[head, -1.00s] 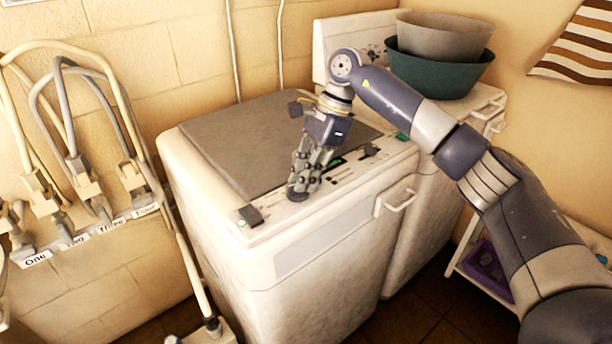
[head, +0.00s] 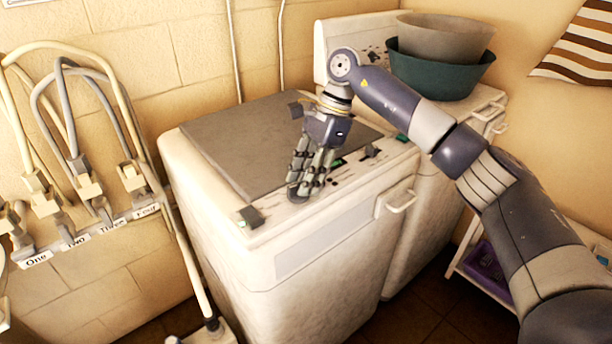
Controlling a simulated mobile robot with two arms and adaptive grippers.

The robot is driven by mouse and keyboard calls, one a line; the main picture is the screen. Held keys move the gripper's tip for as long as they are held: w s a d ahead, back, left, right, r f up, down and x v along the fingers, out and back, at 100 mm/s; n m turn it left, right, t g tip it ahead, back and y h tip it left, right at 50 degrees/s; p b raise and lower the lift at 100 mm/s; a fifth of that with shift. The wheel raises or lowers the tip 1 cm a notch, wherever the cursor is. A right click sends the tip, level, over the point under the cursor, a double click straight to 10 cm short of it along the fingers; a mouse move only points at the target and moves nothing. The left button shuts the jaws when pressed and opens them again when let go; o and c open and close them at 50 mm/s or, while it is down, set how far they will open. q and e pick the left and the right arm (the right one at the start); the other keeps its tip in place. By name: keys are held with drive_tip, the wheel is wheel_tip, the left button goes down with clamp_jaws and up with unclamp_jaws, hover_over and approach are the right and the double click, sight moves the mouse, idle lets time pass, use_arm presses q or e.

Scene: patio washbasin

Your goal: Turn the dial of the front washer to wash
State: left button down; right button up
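The front washer (head: 325,262) is a white machine with a grey lid (head: 240,140) and a control strip along its front top edge. Dark knobs show at the strip's left end (head: 251,217) and toward its right end (head: 371,152). My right gripper (head: 299,195) points down onto the strip between them, its fingertips at the panel. The fingers lie close together and hide what is under them, so I cannot tell if they hold a dial. No dial lettering is readable. My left gripper is not in view.
A second washer (head: 432,205) stands behind, with a green basin (head: 440,78) and a grey-brown basin (head: 445,38) on top. A white shelf (head: 470,270) is at the lower right.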

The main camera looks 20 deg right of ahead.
drive_tip(key=v, duration=1.2)
